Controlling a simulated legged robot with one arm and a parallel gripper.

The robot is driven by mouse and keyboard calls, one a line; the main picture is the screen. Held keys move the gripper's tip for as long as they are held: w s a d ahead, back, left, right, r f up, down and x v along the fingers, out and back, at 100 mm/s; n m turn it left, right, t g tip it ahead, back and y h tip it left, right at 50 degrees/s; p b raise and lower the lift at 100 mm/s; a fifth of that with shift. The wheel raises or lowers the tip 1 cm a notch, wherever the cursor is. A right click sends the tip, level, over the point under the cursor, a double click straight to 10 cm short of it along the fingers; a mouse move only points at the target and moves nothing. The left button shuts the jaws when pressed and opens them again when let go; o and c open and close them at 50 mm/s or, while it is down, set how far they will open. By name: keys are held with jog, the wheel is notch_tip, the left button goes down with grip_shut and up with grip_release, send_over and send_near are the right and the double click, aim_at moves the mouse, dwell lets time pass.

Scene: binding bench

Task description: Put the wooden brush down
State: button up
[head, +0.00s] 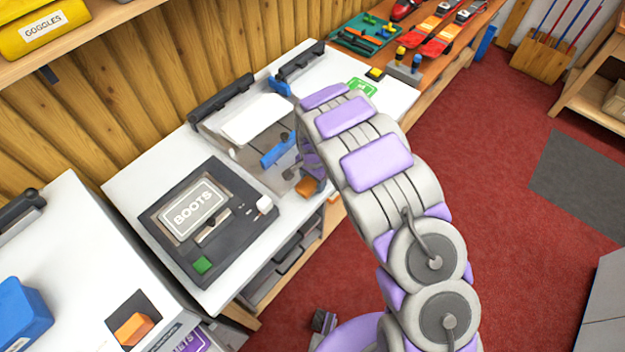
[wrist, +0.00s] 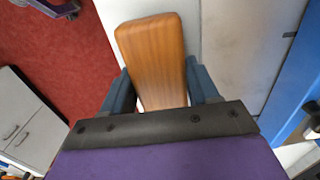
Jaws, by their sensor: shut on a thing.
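The wooden brush (wrist: 152,55) is a smooth orange-brown block between the two blue-grey fingers of my gripper (wrist: 158,82) in the wrist view. The fingers are shut on its sides. In the head view a small orange end of the brush (head: 306,187) shows below my gripper (head: 309,170), by the front edge of the white bench (head: 345,103). My arm hides much of the gripper there. I cannot tell whether the brush touches the bench top. The brush's underside is hidden.
A dark device with a BOOTS label (head: 197,208) lies left on the bench. A clamp frame with a white sheet (head: 257,118) and blue handle (head: 278,150) stands beside the gripper. A green card (head: 362,87) lies beyond. Red floor (head: 500,200) is open at right.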

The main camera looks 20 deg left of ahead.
jog(key=shift+f, duration=0.1)
jog(key=o, duration=1)
notch_tip(320, 180, up, 12)
jog(key=shift+r+p, duration=0.1)
jog(key=shift+p, duration=0.85)
jog(key=shift+d+r, duration=0.1)
